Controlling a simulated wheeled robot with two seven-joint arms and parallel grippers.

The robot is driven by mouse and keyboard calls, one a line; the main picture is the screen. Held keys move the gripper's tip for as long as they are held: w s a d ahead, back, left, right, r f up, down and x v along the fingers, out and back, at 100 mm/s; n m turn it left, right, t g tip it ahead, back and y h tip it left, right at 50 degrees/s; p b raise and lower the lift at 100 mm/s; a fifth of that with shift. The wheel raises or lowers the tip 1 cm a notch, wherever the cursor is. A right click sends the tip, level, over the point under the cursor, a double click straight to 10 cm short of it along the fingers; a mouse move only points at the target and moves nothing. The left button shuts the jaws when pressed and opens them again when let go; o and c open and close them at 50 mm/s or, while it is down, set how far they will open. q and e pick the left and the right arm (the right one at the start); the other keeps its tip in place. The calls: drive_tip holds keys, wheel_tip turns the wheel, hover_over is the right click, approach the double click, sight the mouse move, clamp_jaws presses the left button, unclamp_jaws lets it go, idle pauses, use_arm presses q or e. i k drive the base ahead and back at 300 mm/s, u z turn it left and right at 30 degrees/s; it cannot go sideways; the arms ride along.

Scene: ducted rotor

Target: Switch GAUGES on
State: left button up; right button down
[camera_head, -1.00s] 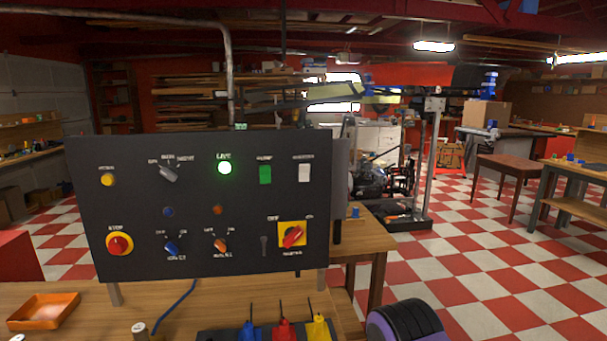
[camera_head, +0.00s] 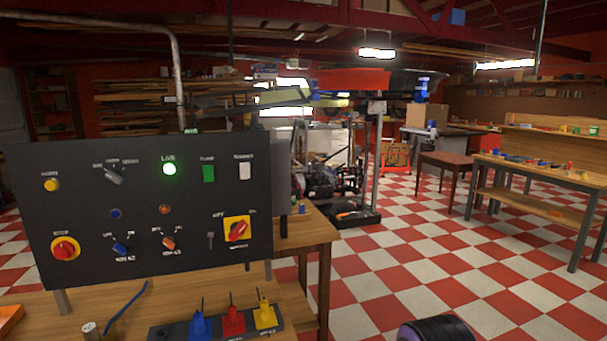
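A black control panel (camera_head: 140,215) stands at the left above a wooden bench. Its labels are mostly too small to read, so I cannot tell for sure which control is GAUGES. Below are a red STOP button (camera_head: 65,249), a blue knob (camera_head: 121,249), an orange knob (camera_head: 168,243) and a red rotary switch (camera_head: 238,231) on yellow.
Blue (camera_head: 200,324), red (camera_head: 233,319) and yellow (camera_head: 265,314) items stand in a dark holder in front of the panel. An orange tray (camera_head: 9,318) is at the left edge. Checkered floor is open to the right, before a workbench (camera_head: 535,170) and a brown table (camera_head: 452,161).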

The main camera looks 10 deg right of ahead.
sight(245, 167)
drive_tip(key=z, duration=0.8)
drive_tip(key=k, duration=1.05)
drive_tip(key=z, duration=0.75)
drive_tip(key=i, duration=0.95)
drive_tip(key=u, duration=0.75)
drive_tip(key=i, duration=1.55)
drive_tip(key=u, duration=1.45)
drive_tip(key=i, duration=0.25)
drive_tip(key=u, duration=0.1)
